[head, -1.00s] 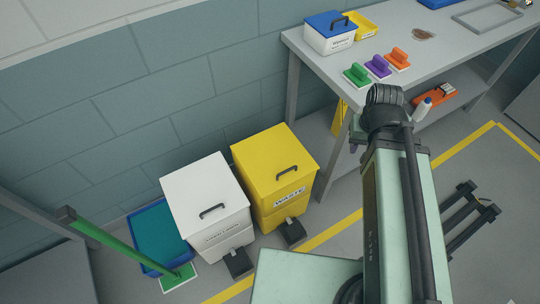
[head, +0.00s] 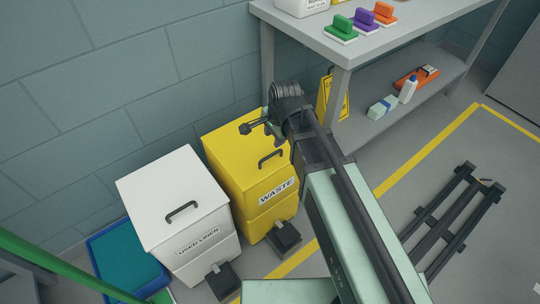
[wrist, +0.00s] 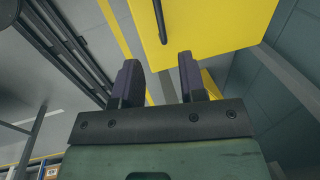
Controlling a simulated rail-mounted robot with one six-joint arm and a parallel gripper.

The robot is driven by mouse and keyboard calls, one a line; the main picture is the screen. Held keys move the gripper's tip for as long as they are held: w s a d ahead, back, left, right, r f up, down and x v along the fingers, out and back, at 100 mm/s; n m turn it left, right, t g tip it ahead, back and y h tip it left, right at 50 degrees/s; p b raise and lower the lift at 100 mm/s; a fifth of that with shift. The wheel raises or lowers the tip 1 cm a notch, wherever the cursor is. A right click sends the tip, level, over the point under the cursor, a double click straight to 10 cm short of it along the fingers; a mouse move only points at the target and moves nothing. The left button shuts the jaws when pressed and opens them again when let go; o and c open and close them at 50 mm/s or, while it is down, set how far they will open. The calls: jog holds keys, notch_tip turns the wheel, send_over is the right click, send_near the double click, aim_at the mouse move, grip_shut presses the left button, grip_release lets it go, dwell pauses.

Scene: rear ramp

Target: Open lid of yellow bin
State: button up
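The yellow bin (head: 262,165), labelled WASTE, stands on the floor by the wall. Its lid looks shut, with a black handle (head: 271,159) on top and a dark pedal (head: 284,237) at its front foot. My gripper (head: 256,127) is above the far part of the lid, behind the handle in the head view; its height above the lid is hard to tell. In the wrist view my gripper (wrist: 160,82) is open, with nothing between its two fingers. The yellow lid (wrist: 215,35) fills the upper middle there, and the black handle (wrist: 160,18) shows at the top edge.
A white bin (head: 172,203) labelled USED LINEN stands close on the left, with a blue tray (head: 127,255) beyond it. The metal table (head: 385,42) is to the right, with a yellow sign (head: 336,97) under it. A black rack (head: 456,220) lies on the floor.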

aim_at(270, 155)
jog(key=f+b, duration=0.3)
jog(key=w+f+b, duration=0.1)
jog(key=f+b, duration=0.2)
jog(key=f, duration=0.1)
jog(key=a+f+b, duration=0.1)
jog(key=f+b, duration=0.2)
jog(key=shift+w+a+f+b, duration=0.1)
jog(key=shift+w+f+b, duration=0.15)
jog(key=shift+w+b, duration=0.15)
jog(key=shift+r, duration=0.1)
jog(key=shift+s, duration=0.1)
jog(key=shift+c, duration=0.5)
grip_shut()
jog(key=shift+r, duration=0.1)
